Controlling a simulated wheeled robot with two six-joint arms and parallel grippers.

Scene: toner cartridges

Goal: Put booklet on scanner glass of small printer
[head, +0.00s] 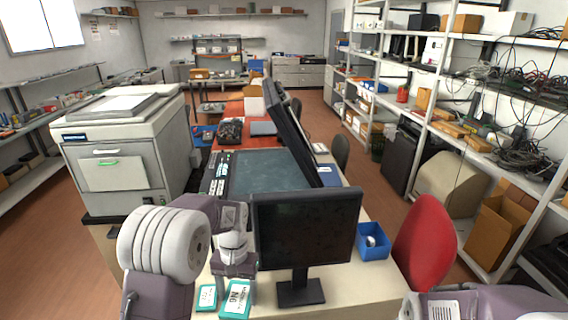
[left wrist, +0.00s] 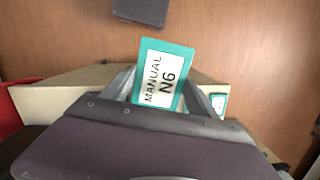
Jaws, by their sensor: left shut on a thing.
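A teal booklet with a white label reading MANUAL N6 (left wrist: 163,75) is between the fingers of my left gripper (left wrist: 162,98), which is shut on it. In the head view this booklet (head: 236,300) shows at the near desk edge, below my left gripper (head: 235,276). A second teal booklet (head: 206,297) is just left of it and partly shows in the left wrist view (left wrist: 219,103). A printer with a dark scanner glass (head: 260,173) stands beyond the monitor, its dark lid (head: 292,130) raised at the right. My right gripper is out of view.
A blue bin (head: 373,243) and red chair (head: 424,245) are at right. A large white copier (head: 115,140) is at left.

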